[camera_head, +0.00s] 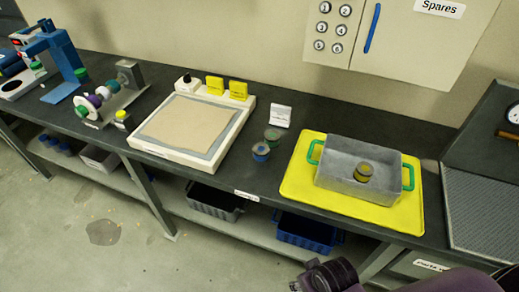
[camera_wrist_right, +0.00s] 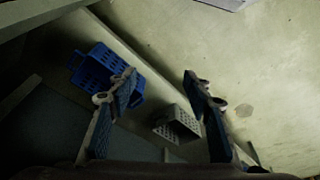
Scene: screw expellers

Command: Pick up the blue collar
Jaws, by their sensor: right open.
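A small grey cylinder with a blue band, which looks like the blue collar (camera_head: 261,152), stands on the dark bench between the white framed board and the yellow mat. A similar piece with a green band (camera_head: 273,136) stands just behind it. My right gripper shows in the right wrist view (camera_wrist_right: 160,88) with its two fingers wide apart and nothing between them. In the head view my right gripper (camera_head: 325,276) is at the bottom edge, in front of and below the bench, well away from the collar. My left gripper is not in view.
A grey bin (camera_head: 340,192) with green handles, holding an olive round part (camera_head: 364,171), sits on a yellow mat (camera_head: 300,185). A white framed board (camera_head: 165,153) is left of the collar. A small white card (camera_head: 280,116) stands behind. Crates (camera_head: 307,232) sit on the lower shelf.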

